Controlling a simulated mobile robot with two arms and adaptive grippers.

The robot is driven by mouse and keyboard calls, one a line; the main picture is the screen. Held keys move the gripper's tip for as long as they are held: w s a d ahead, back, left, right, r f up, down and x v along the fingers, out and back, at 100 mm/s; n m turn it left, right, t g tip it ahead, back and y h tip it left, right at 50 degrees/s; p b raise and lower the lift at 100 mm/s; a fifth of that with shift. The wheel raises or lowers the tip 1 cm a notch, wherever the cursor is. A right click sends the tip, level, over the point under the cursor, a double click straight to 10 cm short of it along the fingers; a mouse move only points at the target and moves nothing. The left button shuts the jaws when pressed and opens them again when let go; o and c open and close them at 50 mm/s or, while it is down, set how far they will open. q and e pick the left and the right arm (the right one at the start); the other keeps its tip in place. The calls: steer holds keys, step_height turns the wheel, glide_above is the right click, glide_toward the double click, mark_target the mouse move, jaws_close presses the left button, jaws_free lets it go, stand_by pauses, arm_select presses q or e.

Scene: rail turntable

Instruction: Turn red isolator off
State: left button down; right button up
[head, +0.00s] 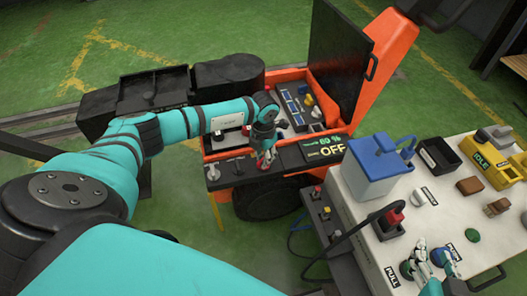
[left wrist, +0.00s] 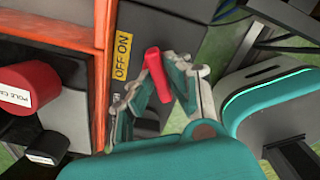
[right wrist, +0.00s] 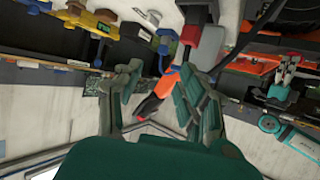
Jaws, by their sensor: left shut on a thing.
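The red isolator handle (head: 265,167) is on the front panel of the orange machine. In the left wrist view the red handle (left wrist: 155,72) is beside a yellow label (left wrist: 122,56) reading OFF and ON. My left gripper (head: 264,153) is shut on the handle; its fingers (left wrist: 160,85) partly hide it. The handle's lower end and pivot are hidden. My right gripper (head: 430,266) is over the white table at the lower right. In the right wrist view its fingers (right wrist: 158,95) are apart with nothing held between them.
The machine's display (head: 332,148) reads 69 % and OFF. A raised black lid (head: 340,60) stands behind the panel. A white table (head: 440,215) at right holds a blue-lidded box (head: 378,172), a yellow device (head: 494,158) and small items. Green floor is clear at upper left.

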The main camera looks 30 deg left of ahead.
arm_select(q)
steer(key=n+p, duration=0.2)
steer(key=n, duration=0.1)
steer(key=shift+r, duration=0.2)
steer(key=shift+n+p, duration=0.7)
steer(key=shift+n, duration=0.1)
steer(key=shift+n+p, duration=0.35)
steer(key=shift+n, duration=0.15)
steer(key=shift+n+p, duration=0.65)
steer(key=shift+n, duration=0.25)
arm_select(e)
steer(key=s+d+f+g+h, duration=0.1)
steer(key=s+d+f+g, duration=0.15)
steer(key=s+g, duration=0.35)
steer(key=s+d+f+g+h, duration=0.2)
steer(key=s+f+g, duration=0.1)
steer(key=s, duration=0.5)
arm_select(q)
steer(key=n+p, duration=0.2)
steer(key=n, duration=0.2)
steer(key=shift+f+p, duration=0.1)
steer(key=shift+p, duration=0.3)
steer(key=shift+w, duration=0.1)
arm_select(e)
step_height(320, 180, down, 13)
steer(key=w+g, duration=0.1)
steer(key=shift+w, duration=0.25)
